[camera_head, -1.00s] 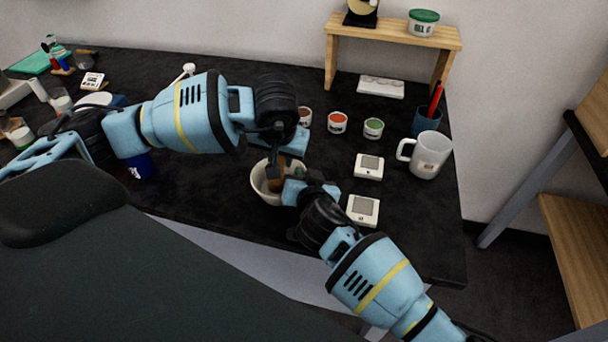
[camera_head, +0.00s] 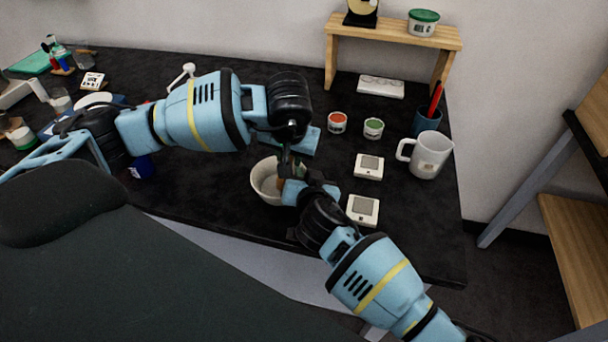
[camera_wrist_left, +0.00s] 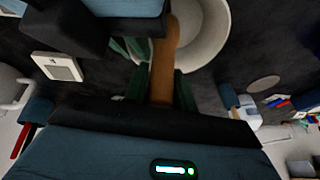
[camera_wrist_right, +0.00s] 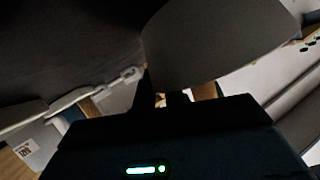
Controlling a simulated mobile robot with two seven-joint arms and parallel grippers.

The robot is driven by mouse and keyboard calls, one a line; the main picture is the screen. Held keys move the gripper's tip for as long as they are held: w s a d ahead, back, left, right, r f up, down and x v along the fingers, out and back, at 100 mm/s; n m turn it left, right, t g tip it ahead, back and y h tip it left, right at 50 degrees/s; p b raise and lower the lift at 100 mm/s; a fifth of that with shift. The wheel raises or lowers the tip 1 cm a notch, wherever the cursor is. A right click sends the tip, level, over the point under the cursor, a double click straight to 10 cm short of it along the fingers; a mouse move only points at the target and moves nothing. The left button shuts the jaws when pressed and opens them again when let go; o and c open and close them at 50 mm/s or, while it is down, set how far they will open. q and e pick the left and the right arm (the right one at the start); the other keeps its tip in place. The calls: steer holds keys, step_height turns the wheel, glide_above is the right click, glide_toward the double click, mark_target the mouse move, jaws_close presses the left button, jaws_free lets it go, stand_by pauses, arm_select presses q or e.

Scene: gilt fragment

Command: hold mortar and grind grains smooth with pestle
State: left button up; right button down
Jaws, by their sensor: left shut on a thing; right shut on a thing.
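The mortar (camera_head: 263,180) is a pale round bowl near the front of the dark table. My right gripper (camera_head: 292,188) is shut on the mortar's right side. In the right wrist view the mortar's grey outer wall (camera_wrist_right: 215,45) fills the upper middle. My left gripper (camera_head: 287,160) is above the mortar's right rim. In the left wrist view it is shut on the brown wooden pestle (camera_wrist_left: 165,58), whose far end reaches into the bowl by the wall. The head view mostly hides the pestle behind my grippers. I cannot make out the grains.
Two white square devices (camera_head: 369,166) (camera_head: 363,210) lie right of the mortar. A white mug (camera_head: 427,154) and a blue pen cup (camera_head: 426,121) stand farther right. Small tubs (camera_head: 337,123) (camera_head: 373,129) and a wooden shelf (camera_head: 393,36) are behind. Dark table surface is free between them.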

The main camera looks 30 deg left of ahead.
arm_select(q)
steer(key=shift+r, duration=0.1)
arm_select(e)
steer(key=shift+d+f, duration=0.2)
steer(key=shift+f, duration=0.3)
arm_select(q)
steer(key=shift+s+a+r, duration=0.1)
steer(key=shift+a+r, duration=0.2)
steer(key=shift+r, duration=0.25)
steer(key=shift+a+r, duration=0.25)
steer(key=shift+r, duration=0.3)
arm_select(e)
steer(key=c, duration=1.5)
jaws_free()
steer(key=shift+o, duration=0.6)
steer(key=shift+a+r, duration=0.15)
steer(key=shift+r, duration=0.1)
steer(key=shift+r, duration=0.1)
steer(key=shift+v, duration=5.95)
arm_select(q)
steer(key=shift+r, duration=0.2)
